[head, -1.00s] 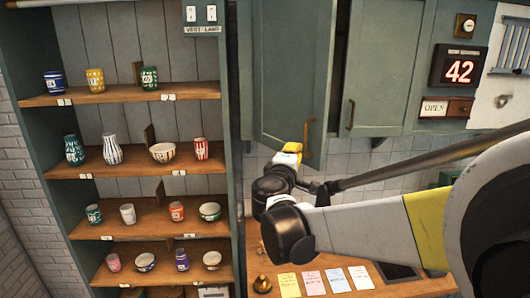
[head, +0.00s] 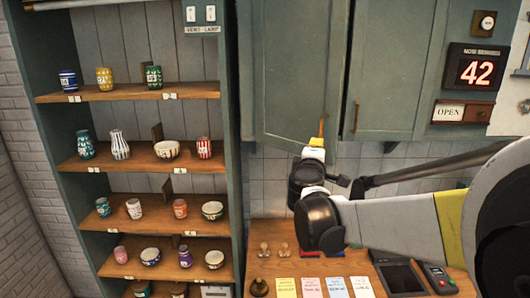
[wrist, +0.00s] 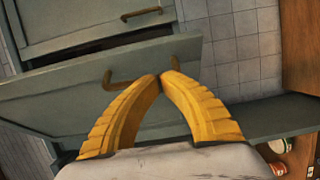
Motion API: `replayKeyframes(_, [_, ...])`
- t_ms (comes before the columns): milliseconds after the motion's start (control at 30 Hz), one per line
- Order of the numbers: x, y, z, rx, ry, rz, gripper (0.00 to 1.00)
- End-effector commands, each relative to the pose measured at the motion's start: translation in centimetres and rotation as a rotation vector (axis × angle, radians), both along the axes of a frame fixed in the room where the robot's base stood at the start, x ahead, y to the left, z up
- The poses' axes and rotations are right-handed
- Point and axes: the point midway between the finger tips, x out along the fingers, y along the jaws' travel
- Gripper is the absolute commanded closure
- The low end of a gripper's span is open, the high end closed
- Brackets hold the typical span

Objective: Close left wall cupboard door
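The left wall cupboard door (head: 295,70) is grey-green and stands slightly ajar. Its lower free corner sits a little lower than the bottom of the right door (head: 392,75). Its brass handle (head: 322,126) is near that corner. My gripper (head: 318,144) is just below the handle in the head view. In the wrist view, the yellow fingers (wrist: 160,80) meet at their tips in front of the door's handle (wrist: 122,82) and hide its middle. I cannot tell whether they touch it. The left door (wrist: 60,95) fills the middle left there.
An open shelf (head: 140,178) with several painted cups and bowls stands on the left. Below is a wooden counter (head: 262,268) with coloured cards (head: 311,288), stamps and a card terminal (head: 440,279). The right door's handle (wrist: 142,13) shows at the top of the wrist view.

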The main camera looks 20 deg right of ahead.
Motion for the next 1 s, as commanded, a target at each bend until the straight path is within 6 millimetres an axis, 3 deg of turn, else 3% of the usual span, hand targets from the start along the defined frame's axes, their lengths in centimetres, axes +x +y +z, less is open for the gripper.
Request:
replayKeyframes(200, [1.9, -6.3, -0.3, 0.000, 0.000, -0.009, 1.00])
replayKeyframes(500, [6.1, -13.0, -0.3, 0.001, -0.001, -0.007, 1.00])
replayKeyframes(733, [9.2, -16.1, -0.2, 0.001, -0.001, -0.005, 1.00])
replayKeyframes(1000, [11.3, -17.8, -0.1, 0.000, 0.000, -0.004, 1.00])
